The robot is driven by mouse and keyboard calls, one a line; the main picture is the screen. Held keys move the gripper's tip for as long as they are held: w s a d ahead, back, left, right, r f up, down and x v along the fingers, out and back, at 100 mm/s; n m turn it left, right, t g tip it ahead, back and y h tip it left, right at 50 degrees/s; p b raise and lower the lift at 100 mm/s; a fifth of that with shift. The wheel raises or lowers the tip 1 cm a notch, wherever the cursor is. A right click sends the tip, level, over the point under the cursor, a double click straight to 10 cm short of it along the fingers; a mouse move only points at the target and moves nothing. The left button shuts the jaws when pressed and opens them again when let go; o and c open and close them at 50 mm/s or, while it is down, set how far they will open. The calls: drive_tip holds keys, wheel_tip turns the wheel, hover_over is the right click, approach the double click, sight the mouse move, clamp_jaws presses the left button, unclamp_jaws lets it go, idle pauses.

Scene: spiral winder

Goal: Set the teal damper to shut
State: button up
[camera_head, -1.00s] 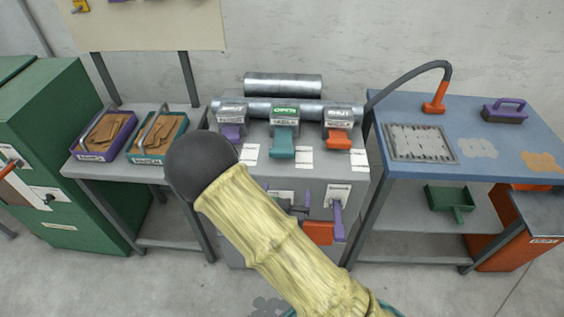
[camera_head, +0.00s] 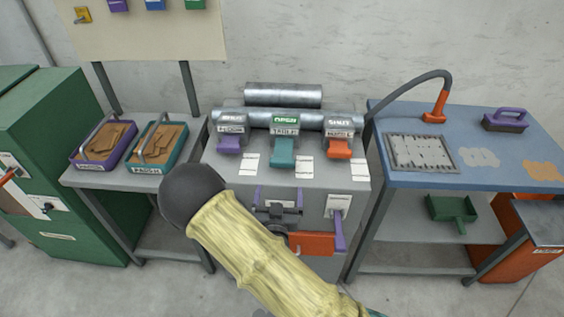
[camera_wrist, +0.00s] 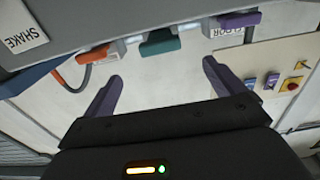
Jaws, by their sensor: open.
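The teal damper (camera_head: 284,152) is the middle of three on the grey cabinet. Its teal handle sticks out toward me under a green plate reading OPEN. In the wrist view its teal handle (camera_wrist: 160,42) lies beyond my fingertips, roughly between them sideways. My gripper (camera_head: 279,192) has two purple fingers and a dark body. It is in front of the cabinet, below the teal handle, open, empty and apart from it. In the wrist view my gripper (camera_wrist: 163,70) shows its fingers spread wide.
A purple damper (camera_head: 229,146) at left and an orange damper (camera_head: 340,149) at right flank it closely; the orange one's plate reads SHUT. A purple lever (camera_head: 338,230) and an orange part (camera_head: 312,243) are on the cabinet's front. A blue table (camera_head: 470,185) stands at right.

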sight(283, 155)
drive_tip(key=w, duration=0.6)
drive_tip(key=w+p, duration=0.1)
drive_tip(key=w, duration=0.5)
drive_tip(key=shift+w+d, duration=0.2)
drive_tip(key=shift+w, duration=0.1)
drive_tip(key=shift+c, duration=0.2)
drive_tip(key=c, duration=1.3)
drive_tip(key=shift+w+b, duration=0.55)
drive_tip(key=shift+w, duration=0.9)
drive_tip(key=shift+c, duration=0.2)
drive_tip(key=o, duration=1.4)
